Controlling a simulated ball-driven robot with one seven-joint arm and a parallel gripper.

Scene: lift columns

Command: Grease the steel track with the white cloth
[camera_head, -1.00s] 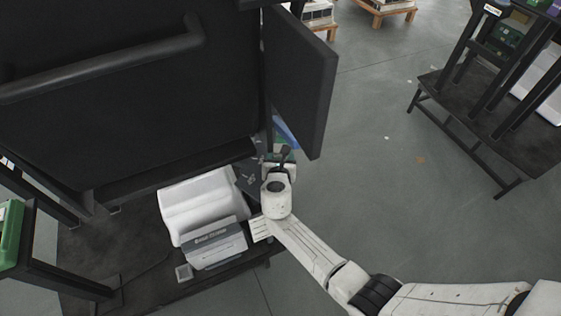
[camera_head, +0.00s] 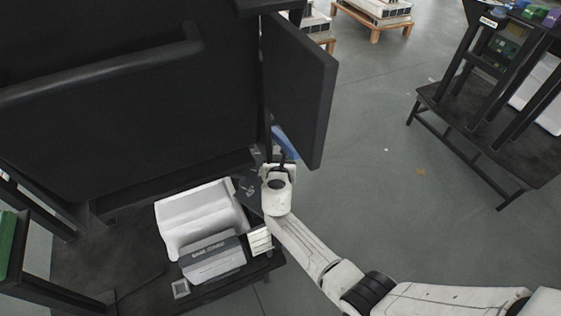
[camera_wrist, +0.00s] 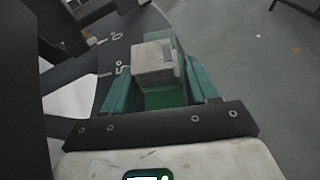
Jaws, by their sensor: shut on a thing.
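My gripper (camera_wrist: 165,85) is shut, its green fingers around a pale, boxy piece (camera_wrist: 153,62) that I take to be the white cloth, folded. In the head view my gripper (camera_head: 282,160) is beside the dark upright under the black panels, and the cloth is hidden there. A dark plate with white markings (camera_wrist: 118,55) lies just left of the held piece in the wrist view. I cannot make out the steel track for certain, nor whether the cloth touches anything.
A black side panel (camera_head: 300,90) hangs close above my gripper. A white bin (camera_head: 200,215) and a grey-and-white box (camera_head: 212,258) sit on the dark base at lower left. A dark rack (camera_head: 490,120) stands at right. Open grey floor (camera_head: 385,120) lies between.

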